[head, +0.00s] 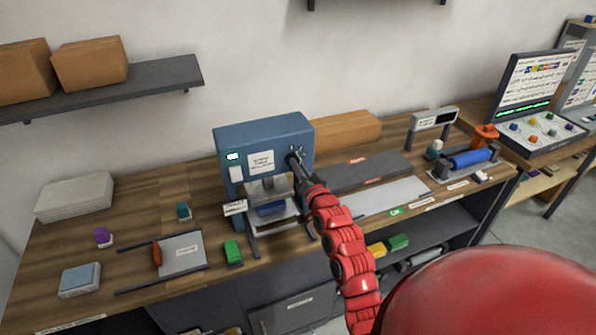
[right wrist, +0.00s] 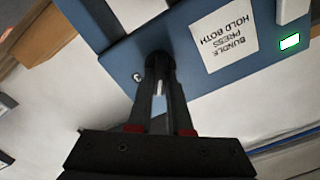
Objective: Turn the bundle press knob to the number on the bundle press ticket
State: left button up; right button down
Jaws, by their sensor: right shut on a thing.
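The bundle press (head: 264,140) is a blue machine standing on the wooden bench in the head view. Its front carries a white label, a small green lit display (head: 232,156) and the dark knob at its upper right. The press also fills the top of the right wrist view (right wrist: 205,45), upside down, with the knob (right wrist: 160,68) in the middle. My right gripper (head: 296,164) is shut on the knob. One dial number shows beside the knob; the rest are covered. A small white ticket (head: 234,208) stands at the press's left; its writing is too small to read. My left gripper is not in view.
A green block (head: 233,252) and a grey plate (head: 183,254) lie in front and left of the press. A paper stack (head: 74,197) is at the far left. A blue roller (head: 470,158) and a control console (head: 540,130) are at the right.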

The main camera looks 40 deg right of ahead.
jog(key=shift+d+f+m+b, duration=0.15)
jog(key=shift+m+b, duration=0.1)
jog(key=shift+m, duration=2.45)
jog(key=shift+f+m+b, duration=0.1)
jog(key=shift+m+b, duration=0.15)
jog(key=shift+m, duration=2.45)
jog(key=c, duration=0.8)
grip_release()
jog(key=shift+c, duration=0.2)
jog(key=shift+s, duration=0.15)
